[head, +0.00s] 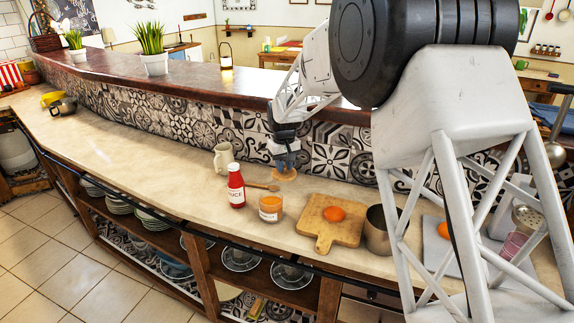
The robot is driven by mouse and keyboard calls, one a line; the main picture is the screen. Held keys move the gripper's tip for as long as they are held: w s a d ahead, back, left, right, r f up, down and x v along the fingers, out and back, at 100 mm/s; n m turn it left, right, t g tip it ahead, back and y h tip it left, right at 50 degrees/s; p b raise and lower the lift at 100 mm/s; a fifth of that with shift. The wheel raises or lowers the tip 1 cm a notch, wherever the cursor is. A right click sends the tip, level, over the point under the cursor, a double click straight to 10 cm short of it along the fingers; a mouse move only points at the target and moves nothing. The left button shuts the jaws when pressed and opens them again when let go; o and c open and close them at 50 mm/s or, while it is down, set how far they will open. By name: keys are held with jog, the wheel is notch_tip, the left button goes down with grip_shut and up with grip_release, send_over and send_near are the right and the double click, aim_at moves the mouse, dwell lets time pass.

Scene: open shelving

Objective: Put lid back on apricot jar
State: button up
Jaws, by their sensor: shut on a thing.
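The apricot jar (270,209) is a short glass jar with orange contents and a white label. It stands upright near the counter's front edge, and its top appears uncovered. My gripper (284,164) is behind the jar and slightly to its right, near the tiled wall. It points down and is shut on the lid (286,176), a flat, round, tan disc just below the fingers. I cannot tell whether the lid touches the counter. The fingertips are small and partly hidden at this distance.
A red sauce bottle (236,188) stands left of the jar, with a wooden spoon (262,186) behind. A cream mug (223,158) is near the wall. A cutting board (314,226) with an orange item and a metal pot (378,235) are right.

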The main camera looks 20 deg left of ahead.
jog(key=s+r, duration=0.3)
jog(key=s, duration=0.7)
jog(key=shift+s+a+r, duration=0.15)
jog(key=shift+a+r, duration=0.1)
jog(key=shift+r, duration=0.1)
jog(key=shift+f, duration=0.2)
jog(key=shift+f, duration=2.95)
jog(key=shift+f, duration=0.2)
dwell(0.5)
jog(key=o, duration=1.5)
jog(key=shift+c, duration=0.2)
jog(key=shift+r, duration=0.1)
notch_tip(320, 180, up, 7)
dwell(0.7)
